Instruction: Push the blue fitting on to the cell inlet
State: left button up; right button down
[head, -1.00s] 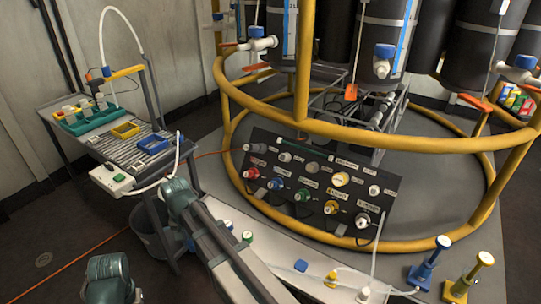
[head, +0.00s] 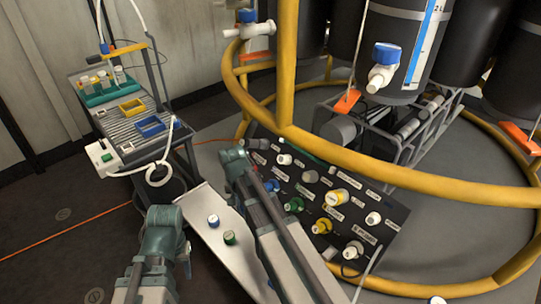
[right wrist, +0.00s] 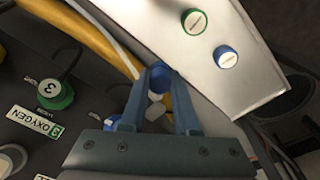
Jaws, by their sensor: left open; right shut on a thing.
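In the right wrist view my right gripper (right wrist: 160,88) is shut on a small blue fitting (right wrist: 160,75), which sits between the fingertips with a white part beside it. The fitting is above the gap between the black panel and the pale bench. In the head view the right wrist is over the panel's left edge and hides the gripper and fitting. The black panel (head: 385,205) carries labelled coloured ports, including a blue one (head: 273,186). I cannot tell which is the cell inlet. My left gripper (head: 165,222) is open at lower left, away from the panel; its fingers are hard to make out.
The yellow ring rail (head: 350,158) passes behind and above the panel. A pale bench (head: 205,200) holds a blue-capped item (head: 213,220) and a green-capped item (head: 230,237). A side table (head: 165,108) with trays and a hose stands at left. Dark tanks stand behind.

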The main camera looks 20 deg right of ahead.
jog(key=w+d+r+t+h+p, duration=0.1)
jog(key=w+d+r+h, duration=0.1)
jog(key=d+r+h, duration=0.2)
jog(key=w+d+r+m+t+h+p, duration=0.1)
jog(key=d+r+h, duration=0.3)
jog(key=r, duration=0.5)
jog(key=shift+w+d+r+t+h+p, duration=0.15)
jog(key=shift+w+r+t+h+p, duration=0.25)
jog(key=shift+w+t+h, duration=0.45)
jog(key=shift+d+f, duration=0.1)
jog(key=shift+f, duration=0.1)
jog(key=shift+b+x, duration=1.45)
jog(key=shift+x, duration=1.3)
jog(key=shift+d+f, duration=0.1)
jog(key=shift+d, duration=0.2)
jog(key=c, duration=0.6)
grip_release()
